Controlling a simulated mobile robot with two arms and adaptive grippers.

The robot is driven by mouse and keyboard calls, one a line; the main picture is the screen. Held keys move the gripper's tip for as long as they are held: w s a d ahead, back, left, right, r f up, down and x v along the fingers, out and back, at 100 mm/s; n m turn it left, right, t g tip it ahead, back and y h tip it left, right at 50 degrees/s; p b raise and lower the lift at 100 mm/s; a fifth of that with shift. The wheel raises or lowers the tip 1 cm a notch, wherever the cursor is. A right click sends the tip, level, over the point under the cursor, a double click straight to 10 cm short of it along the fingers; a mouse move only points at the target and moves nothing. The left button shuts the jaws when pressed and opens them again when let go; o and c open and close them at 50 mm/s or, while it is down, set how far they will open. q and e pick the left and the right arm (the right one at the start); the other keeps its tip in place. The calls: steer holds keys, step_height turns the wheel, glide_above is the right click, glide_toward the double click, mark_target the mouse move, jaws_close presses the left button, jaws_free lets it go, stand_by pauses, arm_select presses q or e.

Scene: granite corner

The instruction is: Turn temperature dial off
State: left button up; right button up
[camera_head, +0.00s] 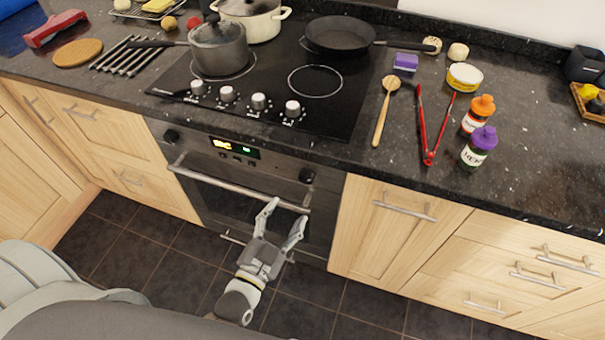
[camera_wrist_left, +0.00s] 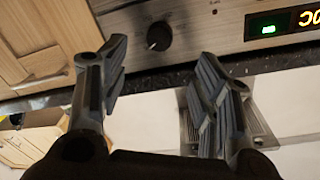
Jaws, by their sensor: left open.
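The oven front carries two black round dials: a right one (camera_head: 307,175) and a left one (camera_head: 171,136), either side of a lit display (camera_head: 235,149). I cannot tell by label which is the temperature dial. My left gripper (camera_head: 287,212) is open and empty in front of the oven door, below and slightly left of the right dial, apart from it. In the left wrist view a dial (camera_wrist_left: 158,36) with a pale pointer mark shows beyond the open fingers (camera_wrist_left: 162,65), with the display (camera_wrist_left: 285,22) right of it. My right gripper is not in view.
The oven door handle (camera_head: 238,188) runs across below the dials, close to my left fingertips. Hob knobs (camera_head: 259,101) stand on the cooktop above. A pot (camera_head: 218,48) and a pan (camera_head: 338,37) sit on the hob. Cabinet handles (camera_head: 403,210) protrude at right.

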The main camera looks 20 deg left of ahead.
mark_target(304, 181)
arm_select(q)
steer(key=w, duration=0.7)
steer(key=w+d+p, duration=0.1)
steer(key=w, duration=0.2)
steer(key=shift+w+d, duration=0.1)
steer(key=shift+w, duration=0.25)
steer(key=shift+c, duration=0.3)
steer(key=c, duration=1)
